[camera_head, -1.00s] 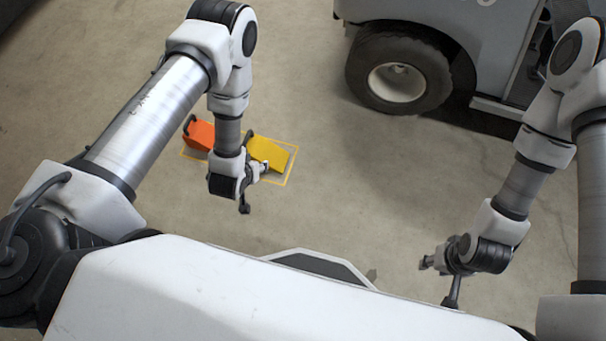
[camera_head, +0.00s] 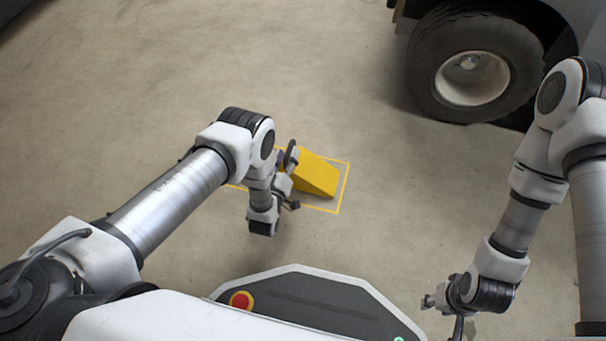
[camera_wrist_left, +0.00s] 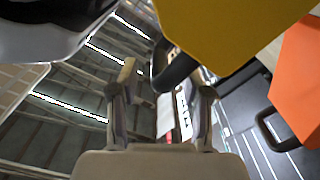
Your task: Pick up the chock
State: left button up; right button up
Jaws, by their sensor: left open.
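The yellow chock (camera_head: 316,174), a wedge with a dark handle (camera_head: 291,154), lies on the floor inside a yellow outlined rectangle. My left gripper (camera_head: 289,196) is open and low, just left of the chock. In the left wrist view the chock (camera_wrist_left: 235,30) fills the top right, and its dark handle (camera_wrist_left: 177,72) shows between the open fingers (camera_wrist_left: 163,92); I cannot tell whether they touch it. An orange chock (camera_wrist_left: 300,80) is at the right there; my left arm hides it in the head view. My right gripper (camera_head: 443,313) is open and empty at the lower right.
A vehicle's wheel (camera_head: 474,66) stands at the top right, clear of the chock. The yellow floor outline (camera_head: 345,186) surrounds the chock. Bare concrete floor (camera_head: 200,80) lies open beyond and to the left.

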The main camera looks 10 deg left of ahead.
pick_arm(q)
jog(key=w, duration=0.3)
jog(key=shift+f+b, duration=0.1)
jog(key=shift+b, duration=0.3)
jog(key=shift+s, duration=0.1)
grip_shut()
jog(key=shift+r, duration=0.2)
